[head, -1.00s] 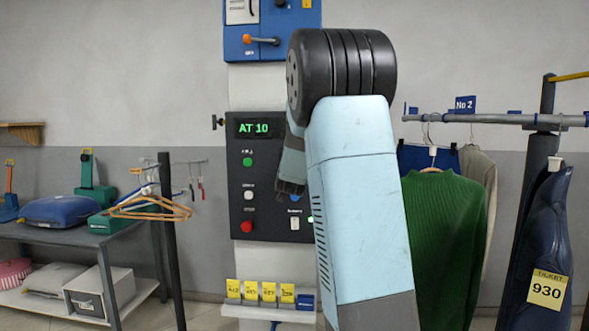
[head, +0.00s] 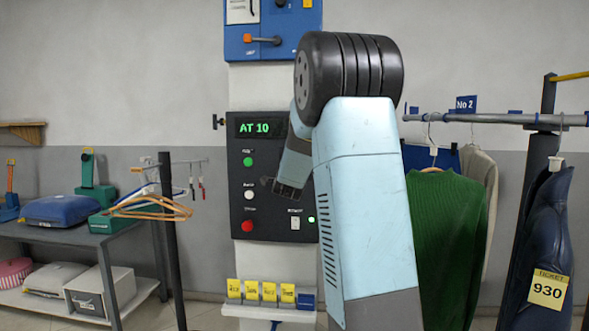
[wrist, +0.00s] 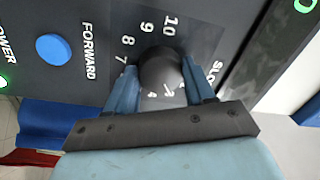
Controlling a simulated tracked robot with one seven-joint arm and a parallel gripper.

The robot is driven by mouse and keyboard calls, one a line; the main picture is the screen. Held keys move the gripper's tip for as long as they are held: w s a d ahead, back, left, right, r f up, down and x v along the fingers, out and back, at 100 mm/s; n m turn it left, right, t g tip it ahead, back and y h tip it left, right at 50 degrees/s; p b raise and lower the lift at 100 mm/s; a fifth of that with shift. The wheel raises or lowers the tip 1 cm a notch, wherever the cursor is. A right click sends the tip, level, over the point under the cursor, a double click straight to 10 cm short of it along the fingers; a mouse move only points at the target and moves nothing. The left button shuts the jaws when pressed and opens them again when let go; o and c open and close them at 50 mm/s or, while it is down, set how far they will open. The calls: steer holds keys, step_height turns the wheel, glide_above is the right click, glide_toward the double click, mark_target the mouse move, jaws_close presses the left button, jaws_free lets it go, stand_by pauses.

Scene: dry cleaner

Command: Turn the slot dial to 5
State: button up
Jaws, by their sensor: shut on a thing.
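The slot dial (wrist: 160,66) is a dark round knob on the black control panel (head: 243,190). In the wrist view the numbers 10, 9, 8 and 7 show around its upper and left side; smaller marks below are partly hidden and hard to read. I cannot see which number it points to. My gripper (wrist: 159,70) has one blue finger on each side of the knob and is shut on it. In the head view my gripper (head: 283,187) is at the panel's right part and hides the dial. The green display (head: 254,128) reads "AT 10".
A blue button (wrist: 53,48) marked FORWARD is left of the dial. A white switch (head: 295,222) is below my gripper. A ledge with yellow tags (head: 268,291) is underneath; a green sweater (head: 446,235) hangs right.

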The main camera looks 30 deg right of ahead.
steer(key=m, duration=0.9)
steer(key=m+g+h, duration=0.1)
steer(key=m, duration=0.3)
steer(key=shift+f+m, duration=0.25)
steer(key=shift+m, duration=0.05)
stand_by(0.3)
steer(key=o, duration=0.8)
steer(key=shift+c, duration=0.2)
steer(key=shift+o, duration=1.3)
steer(key=shift+r, duration=0.15)
steer(key=shift+a, duration=0.1)
steer(key=v, duration=1.3)
steer(key=shift+s+a, duration=0.15)
steer(key=shift+s, duration=0.1)
